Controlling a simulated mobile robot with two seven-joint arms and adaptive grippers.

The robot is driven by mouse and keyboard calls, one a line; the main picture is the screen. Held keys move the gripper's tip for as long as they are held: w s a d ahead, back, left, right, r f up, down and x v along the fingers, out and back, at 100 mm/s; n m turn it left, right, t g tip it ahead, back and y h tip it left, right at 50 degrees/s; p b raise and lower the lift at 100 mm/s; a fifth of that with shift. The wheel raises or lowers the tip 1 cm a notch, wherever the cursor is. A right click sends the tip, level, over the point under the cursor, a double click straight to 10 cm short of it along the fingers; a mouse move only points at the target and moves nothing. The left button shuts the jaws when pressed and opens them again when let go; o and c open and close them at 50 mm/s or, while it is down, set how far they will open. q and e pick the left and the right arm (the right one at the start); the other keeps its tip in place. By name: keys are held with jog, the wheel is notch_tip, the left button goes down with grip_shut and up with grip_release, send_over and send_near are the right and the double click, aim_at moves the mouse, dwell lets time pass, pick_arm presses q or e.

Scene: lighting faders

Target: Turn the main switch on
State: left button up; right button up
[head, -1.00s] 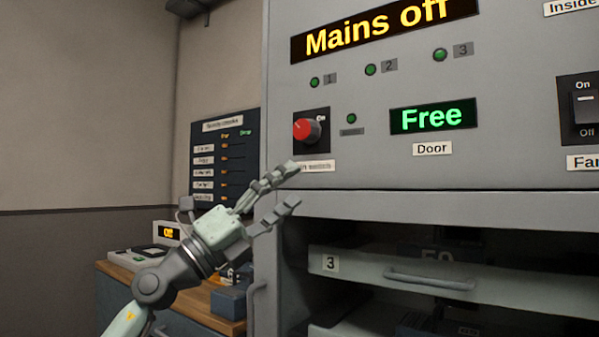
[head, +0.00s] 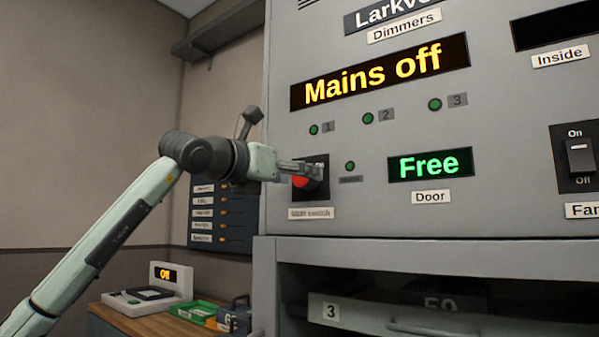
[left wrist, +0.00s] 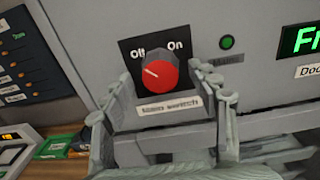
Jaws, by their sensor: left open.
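The main switch is a red rotary knob (head: 303,182) on a black plate on the grey cabinet front. In the left wrist view the knob (left wrist: 160,74) has its white mark pointing up and left, toward the "Off" label, with "On" at its right. My left gripper (head: 300,170) is at the knob and partly hides it in the head view. In the left wrist view its open fingers (left wrist: 172,100) stand to the left and right of the knob; I cannot tell whether they touch it. The display (head: 380,75) reads "Mains off". My right gripper is not in view.
A "Free" door display (head: 430,164) and a fan switch (head: 578,157) are right of the knob. Below is an open bay with a drawer (head: 365,318). A wooden bench (head: 140,322) with a small display unit (head: 168,277) stands at the lower left.

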pick_arm(q)
jog(key=shift+w+d, duration=0.45)
jog(key=shift+w, duration=0.1)
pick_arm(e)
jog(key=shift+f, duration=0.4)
pick_arm(q)
jog(key=c, duration=1.2)
jog(key=shift+o, duration=0.2)
